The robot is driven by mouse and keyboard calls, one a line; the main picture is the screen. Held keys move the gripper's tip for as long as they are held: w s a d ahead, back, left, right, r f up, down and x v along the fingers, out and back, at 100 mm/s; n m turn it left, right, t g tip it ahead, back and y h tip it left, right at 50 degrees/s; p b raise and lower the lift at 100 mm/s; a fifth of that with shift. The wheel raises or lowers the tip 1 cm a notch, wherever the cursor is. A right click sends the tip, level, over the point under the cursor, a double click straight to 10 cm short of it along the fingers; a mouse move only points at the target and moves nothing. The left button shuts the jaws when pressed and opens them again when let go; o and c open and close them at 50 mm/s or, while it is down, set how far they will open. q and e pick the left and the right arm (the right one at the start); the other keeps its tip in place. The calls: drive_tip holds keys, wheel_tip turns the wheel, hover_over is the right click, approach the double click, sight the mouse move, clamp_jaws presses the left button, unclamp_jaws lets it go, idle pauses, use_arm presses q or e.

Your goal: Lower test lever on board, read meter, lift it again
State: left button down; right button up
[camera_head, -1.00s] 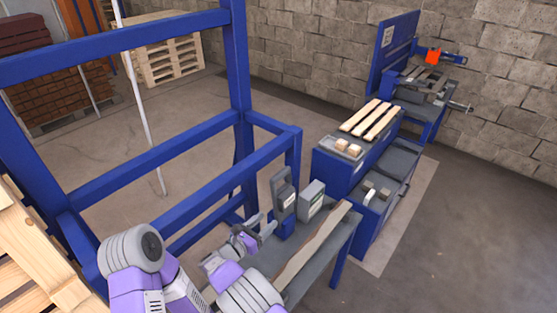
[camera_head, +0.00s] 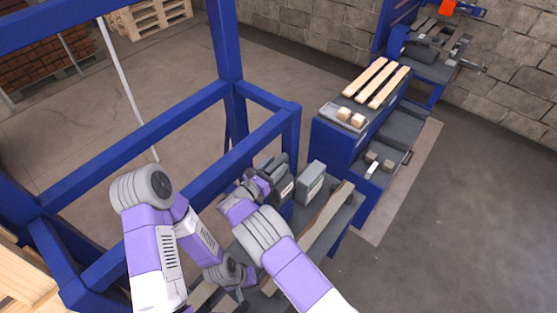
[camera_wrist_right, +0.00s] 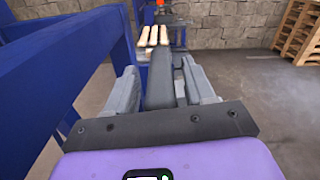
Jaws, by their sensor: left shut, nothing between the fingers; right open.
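A dark grey upright unit (camera_head: 284,191) with a pale label stands on the bench beside the blue frame; I take it to be the lever unit. Beside it is a lighter grey box (camera_head: 311,182) with a pale greenish face, likely the meter; no reading is legible. A long wooden board (camera_head: 328,216) lies along the bench. My right gripper (camera_head: 262,182) is at the dark unit, open; in the right wrist view a dark grey upright part (camera_wrist_right: 160,78) stands between its fingers, contact unclear. My left gripper (camera_head: 240,287) is shut and empty, low over the bench's near end.
The blue gantry frame (camera_head: 228,60) rises close beside my arms. Beyond the bench, a blue cabinet (camera_head: 338,142) carries pale slats (camera_head: 377,82) and small wooden blocks (camera_head: 350,116). The floor at right is open.

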drive_tip(key=shift+s+d+r, duration=0.1)
drive_tip(key=shift+c, duration=0.4)
clamp_jaws()
drive_tip(key=shift+s+d+r+m, duration=0.1)
drive_tip(key=shift+s+d+m, duration=0.25)
drive_tip(key=shift+d, duration=0.25)
drive_tip(key=s+d+f+m+b, duration=0.3)
drive_tip(key=s+d, duration=0.5)
drive_tip(key=d, duration=0.3)
drive_tip(key=shift+m+b, duration=0.45)
drive_tip(key=shift+m, duration=0.5)
